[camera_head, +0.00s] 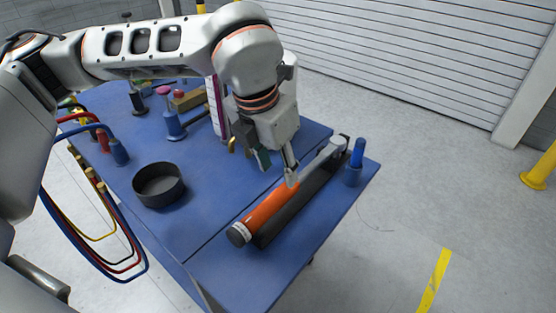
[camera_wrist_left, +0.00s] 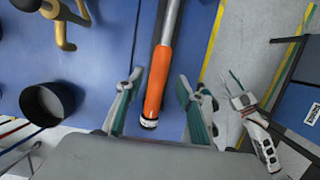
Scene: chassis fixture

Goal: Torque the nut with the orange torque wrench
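The orange torque wrench (camera_head: 268,208) lies along the right part of the blue table, with a grey shaft and a dark end cap. A dark strip runs beside it; I cannot tell whether it is a rest or a shadow. My left gripper (camera_head: 277,165) is just above the wrench, near the join of handle and shaft. In the left wrist view, its green-padded fingers (camera_wrist_left: 158,84) are apart, one on each side of the orange handle (camera_wrist_left: 157,85), with gaps. I cannot make out the nut.
A black round bowl (camera_head: 159,185) stands on the blue table (camera_head: 215,195). A blue post (camera_head: 355,162) stands near the wrench's far end. Hoses hang at the left edge, and several fittings stand farther back. Open floor lies to the right.

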